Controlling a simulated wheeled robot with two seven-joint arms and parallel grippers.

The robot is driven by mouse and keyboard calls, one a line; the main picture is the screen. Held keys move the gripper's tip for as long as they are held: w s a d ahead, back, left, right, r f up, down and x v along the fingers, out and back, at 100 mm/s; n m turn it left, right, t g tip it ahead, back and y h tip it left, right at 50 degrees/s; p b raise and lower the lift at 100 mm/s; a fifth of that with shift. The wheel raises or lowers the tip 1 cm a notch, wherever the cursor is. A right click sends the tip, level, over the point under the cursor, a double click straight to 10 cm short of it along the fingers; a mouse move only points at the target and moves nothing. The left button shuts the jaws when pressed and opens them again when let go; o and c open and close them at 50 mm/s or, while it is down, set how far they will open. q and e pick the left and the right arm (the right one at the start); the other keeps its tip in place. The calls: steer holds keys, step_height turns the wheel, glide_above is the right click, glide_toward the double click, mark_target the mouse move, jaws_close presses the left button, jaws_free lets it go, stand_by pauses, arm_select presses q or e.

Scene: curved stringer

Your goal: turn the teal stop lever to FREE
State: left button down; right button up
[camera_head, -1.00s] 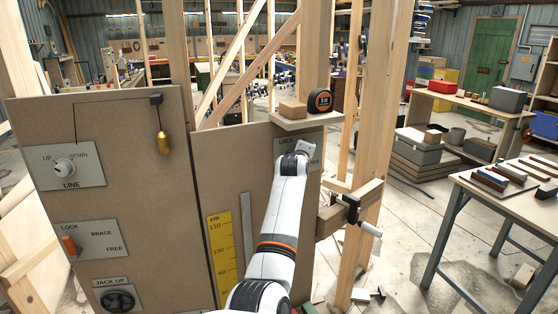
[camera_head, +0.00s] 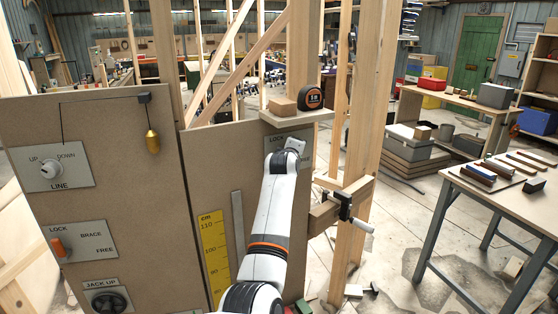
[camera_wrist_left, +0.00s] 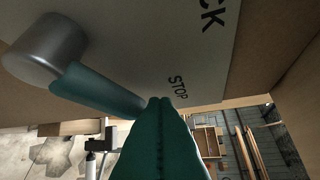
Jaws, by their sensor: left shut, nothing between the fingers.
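The teal stop lever (camera_wrist_left: 97,88) shows in the left wrist view, running from a round grey metal hub (camera_wrist_left: 45,50) down and right toward the word STOP on the plate. My left gripper (camera_wrist_left: 160,101) is shut, its dark green fingers together beside the lever's free end. I cannot tell whether they touch it. My right gripper is not in view.
A small shelf above the plate holds a wooden block (camera_head: 283,106) and a tape measure (camera_head: 311,97). A clamp (camera_head: 345,207) sticks out on the timber at right. On the left board are a LINE knob (camera_head: 51,169), an orange lever (camera_head: 59,248) and a JACK UP wheel (camera_head: 108,301).

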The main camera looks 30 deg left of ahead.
arm_select(q)
steer(key=b+v, duration=0.3)
steer(key=v, duration=0.8)
steer(key=shift+s, duration=0.2)
steer(key=shift+r, duration=0.1)
